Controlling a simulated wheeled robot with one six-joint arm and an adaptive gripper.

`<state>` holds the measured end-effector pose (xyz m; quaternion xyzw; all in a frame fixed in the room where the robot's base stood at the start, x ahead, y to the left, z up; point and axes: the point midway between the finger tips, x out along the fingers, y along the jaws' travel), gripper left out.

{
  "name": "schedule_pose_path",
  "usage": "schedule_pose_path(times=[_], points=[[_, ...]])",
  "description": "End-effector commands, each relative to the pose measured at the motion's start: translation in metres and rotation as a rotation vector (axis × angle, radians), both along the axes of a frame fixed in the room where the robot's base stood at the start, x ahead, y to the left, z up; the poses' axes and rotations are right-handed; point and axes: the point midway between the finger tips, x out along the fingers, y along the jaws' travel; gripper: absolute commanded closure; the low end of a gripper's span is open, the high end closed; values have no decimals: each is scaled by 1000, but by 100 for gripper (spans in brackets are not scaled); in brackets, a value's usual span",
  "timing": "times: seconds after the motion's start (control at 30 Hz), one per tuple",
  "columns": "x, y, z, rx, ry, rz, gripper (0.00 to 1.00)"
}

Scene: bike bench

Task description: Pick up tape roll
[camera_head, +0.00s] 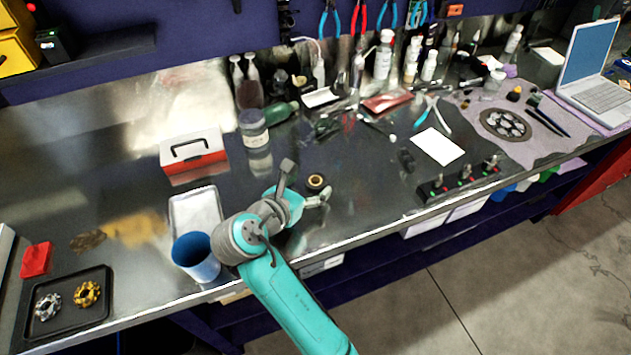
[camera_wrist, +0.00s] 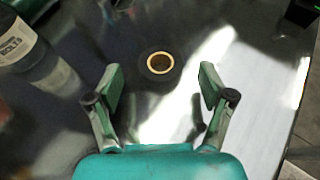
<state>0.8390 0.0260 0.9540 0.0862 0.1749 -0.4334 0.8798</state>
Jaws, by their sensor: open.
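The tape roll (camera_head: 316,182) is a small black ring with a tan core, lying flat on the metal bench just beyond my gripper. In the wrist view the tape roll (camera_wrist: 160,64) shows ahead of the fingers, roughly centred between them and a little past their tips. My gripper (camera_wrist: 160,88) is open and empty, with one finger on each side. In the head view my gripper (camera_head: 308,182) is above the bench, partly hidden by my own wrist, and its fingers point toward the roll. I see no contact between fingers and roll.
A blue cup (camera_head: 196,258) and a pale tray (camera_head: 194,208) stand left of my arm. A dark jar (camera_head: 254,130) and a red-and-white box (camera_head: 193,155) are behind. A switch block (camera_head: 460,182) stands to the right.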

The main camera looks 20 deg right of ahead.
Motion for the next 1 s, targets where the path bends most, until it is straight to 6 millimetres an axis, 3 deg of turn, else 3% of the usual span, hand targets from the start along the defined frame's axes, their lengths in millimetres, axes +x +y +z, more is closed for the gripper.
schedule_pose_path(times=[0.2,0.5,0.57,0.73,0.77,1.0], points=[[15,-21,-10,0,0,-1,19],[18,-24,-12,1,0,1,19],[18,-24,-12,1,0,1,32],[18,-24,-12,0,0,1,74],[18,-23,-12,0,0,1,79],[18,-24,-11,0,0,1,79]])
